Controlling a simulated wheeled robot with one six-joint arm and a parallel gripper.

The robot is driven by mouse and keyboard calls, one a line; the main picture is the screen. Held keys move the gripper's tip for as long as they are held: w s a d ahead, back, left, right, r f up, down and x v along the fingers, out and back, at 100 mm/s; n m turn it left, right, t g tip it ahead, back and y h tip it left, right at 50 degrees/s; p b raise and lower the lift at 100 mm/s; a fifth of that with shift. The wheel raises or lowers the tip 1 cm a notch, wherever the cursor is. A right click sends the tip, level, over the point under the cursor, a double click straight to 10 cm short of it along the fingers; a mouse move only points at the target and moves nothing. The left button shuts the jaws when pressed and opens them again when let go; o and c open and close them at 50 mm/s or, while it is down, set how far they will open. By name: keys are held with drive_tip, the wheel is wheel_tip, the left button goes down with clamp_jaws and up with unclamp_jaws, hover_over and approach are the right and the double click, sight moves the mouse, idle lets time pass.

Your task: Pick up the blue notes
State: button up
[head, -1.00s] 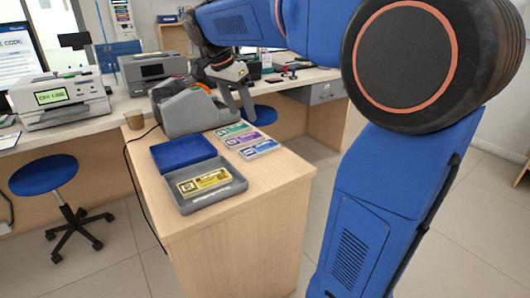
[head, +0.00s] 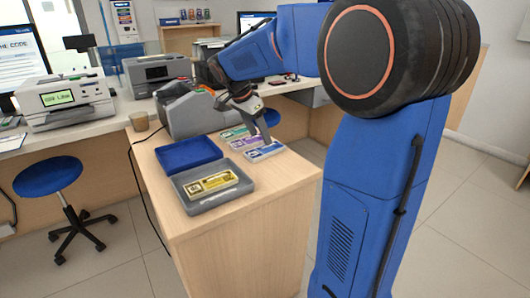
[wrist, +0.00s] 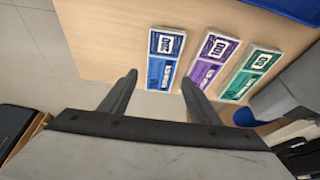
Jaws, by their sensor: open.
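The blue notes (head: 264,151) lie flat near the right edge of the wooden counter top, nearest that edge in a row of three note bundles. In the wrist view the blue notes (wrist: 163,60) lie just beyond my open fingertips, roughly between their lines. My gripper (head: 259,138) hangs over the row in the head view, its fingers partly covering the bundles. In the wrist view my gripper (wrist: 160,78) is open with nothing between its fingers.
Purple notes (wrist: 212,62) and green notes (wrist: 250,74) lie beside the blue ones. A grey machine (head: 190,110) stands behind. The counter's front right is clear.

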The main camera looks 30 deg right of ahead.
sight(265, 149)
drive_tip(key=shift+x, duration=3)
drive_tip(key=shift+w+a, duration=0.15)
drive_tip(key=c, duration=0.8)
drive_tip(key=shift+r, duration=0.1)
